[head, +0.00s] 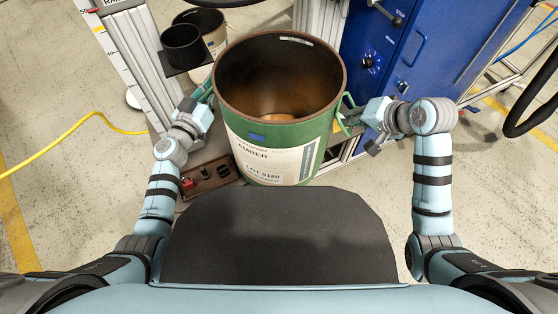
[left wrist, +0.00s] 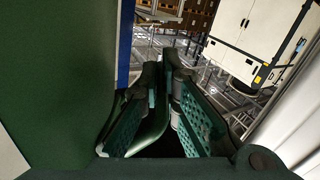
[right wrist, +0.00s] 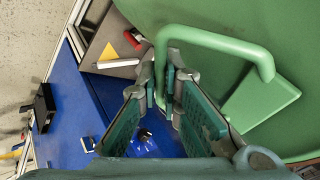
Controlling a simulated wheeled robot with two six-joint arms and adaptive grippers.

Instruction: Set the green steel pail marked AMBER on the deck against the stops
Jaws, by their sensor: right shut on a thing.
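The green steel pail (head: 270,140) is upright and open-topped in the middle of the head view, with a white AMBER label facing me. Its brown inside looks empty. My left gripper (head: 207,90) is at its left side; in the left wrist view its fingers (left wrist: 166,72) close around a green handle (left wrist: 152,132). My right gripper (head: 352,117) is shut on the right handle, which shows as a green bar in the right wrist view (right wrist: 215,40). The grey-brown deck (head: 212,150) shows beneath and beside the pail. Whether the pail touches it is unclear. I cannot make out the stops.
A blue cabinet (head: 400,50) stands at back right. A yellow cable (head: 70,138) crosses the left floor.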

